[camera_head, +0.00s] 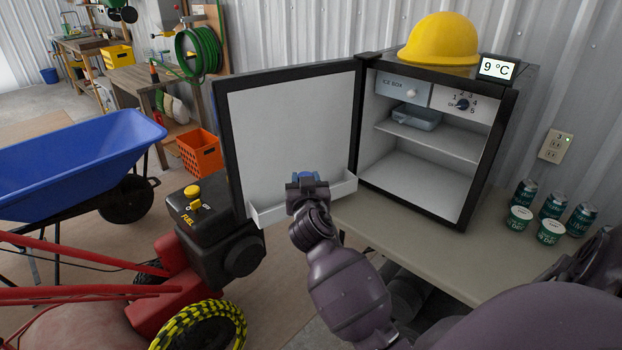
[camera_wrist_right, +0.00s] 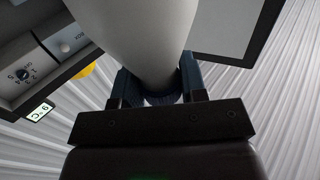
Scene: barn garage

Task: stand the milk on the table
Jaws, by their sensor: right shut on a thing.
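My right gripper (camera_head: 306,180) is at the door shelf of the open fridge, in front of the white inner door panel. In the right wrist view, it (camera_wrist_right: 157,88) is shut on the narrow end of a pale, smooth bottle, the milk (camera_wrist_right: 140,30). In the head view my gripper hides most of the milk; a bit of blue shows at the fingers. I cannot tell whether the milk touches the shelf. The beige table (camera_head: 440,243) carries the fridge and has bare top in front of it. My left gripper is not in view.
The fridge (camera_head: 490,142) stands open, its door (camera_head: 290,130) swung left, with a door shelf (camera_head: 268,213). Several green cans (camera_head: 551,204) and two tubs (camera_head: 520,219) stand at the table's right. A yellow helmet (camera_head: 438,42) tops the fridge. A red machine (camera_head: 165,305) and blue wheelbarrow (camera_head: 70,165) are left.

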